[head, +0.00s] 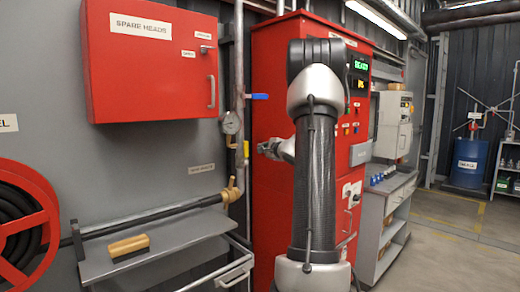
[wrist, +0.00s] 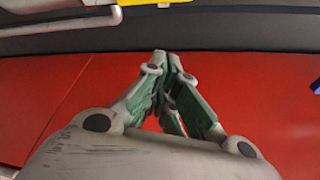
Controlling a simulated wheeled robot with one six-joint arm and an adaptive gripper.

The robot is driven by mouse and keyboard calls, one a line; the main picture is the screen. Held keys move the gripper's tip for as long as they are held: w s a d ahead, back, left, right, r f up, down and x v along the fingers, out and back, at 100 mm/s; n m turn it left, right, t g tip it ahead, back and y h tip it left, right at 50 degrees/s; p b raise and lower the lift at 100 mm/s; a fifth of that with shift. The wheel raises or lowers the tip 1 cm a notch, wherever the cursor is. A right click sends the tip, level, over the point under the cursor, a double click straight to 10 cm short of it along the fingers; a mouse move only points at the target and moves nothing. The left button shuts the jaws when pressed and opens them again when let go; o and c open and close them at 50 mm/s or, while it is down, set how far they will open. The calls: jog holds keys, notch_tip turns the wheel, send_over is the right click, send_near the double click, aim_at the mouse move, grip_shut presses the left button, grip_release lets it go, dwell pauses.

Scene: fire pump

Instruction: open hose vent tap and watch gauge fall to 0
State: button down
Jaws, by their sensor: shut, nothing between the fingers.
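A tap with a blue lever (head: 257,96) sits on the vertical grey pipe, its lever pointing sideways to the right. A round gauge (head: 231,123) is on the same pipe just below; its needle is too small to read. My gripper (head: 264,147) is below the blue lever, just right of the pipe and apart from it, in front of the red cabinet. In the wrist view my gripper (wrist: 167,62) has its green-padded fingertips together with nothing between them. A bit of blue (wrist: 317,80) shows at the right edge there; I cannot tell if it is the lever.
A brass valve (head: 231,192) joins the black hose to the pipe. A red spare heads box (head: 150,60) hangs at left above a shelf (head: 180,242) with a wooden brush (head: 129,247). The red cabinet (head: 270,60) stands close beside the pipe. Open floor (head: 440,265) lies right.

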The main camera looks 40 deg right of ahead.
jog(key=f+v, duration=0.1)
jog(key=v, duration=0.7)
jog(key=shift+s+a+r, duration=0.25)
jog(key=shift+s+r, duration=0.05)
jog(key=shift+s, duration=0.05)
jog(key=s+a+f+n+g+y, duration=0.35)
jog(key=s+a+f, duration=0.25)
jog(key=a, duration=0.3)
jog(key=s+a+f+n+g+y, duration=0.3)
jog(key=s+a+f+n+y, duration=0.3)
jog(key=a, duration=0.3)
jog(key=s+a+r+n+g+h, duration=0.1)
jog(key=s+a+n+g+h, duration=0.2)
jog(key=s+a+n, duration=0.45)
jog(key=s+a+r+n+g+h, duration=0.2)
jog(key=s+n+g, duration=0.25)
jog(key=s, duration=0.55)
jog(key=a+n, duration=0.1)
jog(key=a+r+n+t, duration=0.2)
jog(key=shift+w+a+n, duration=0.25)
jog(key=shift+a, duration=0.15)
